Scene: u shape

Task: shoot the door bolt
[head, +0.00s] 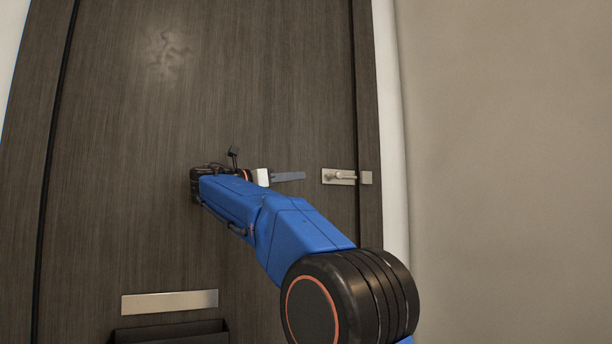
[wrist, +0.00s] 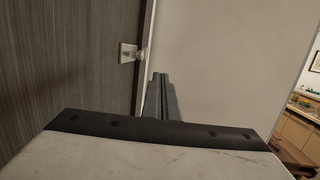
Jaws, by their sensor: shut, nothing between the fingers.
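The door bolt (head: 339,177) is a small metal plate with a rod and knob, mounted on the right edge of the dark wood door (head: 130,120). A small square keeper (head: 366,178) sits on the frame just right of it, with a gap between them in the head view. In the wrist view the bolt (wrist: 128,52) shows at upper left, partly edge-on. My gripper (head: 303,176) is shut and empty. Its tips point right, a little left of the bolt in the head view and apart from it. In the wrist view the fingers (wrist: 160,80) lie right of and below the bolt.
A metal mail slot plate (head: 170,302) is low on the door, with a dark box (head: 170,333) below it. A plain beige wall (head: 510,150) stands to the right. Wooden furniture (wrist: 295,128) shows at the far right of the wrist view.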

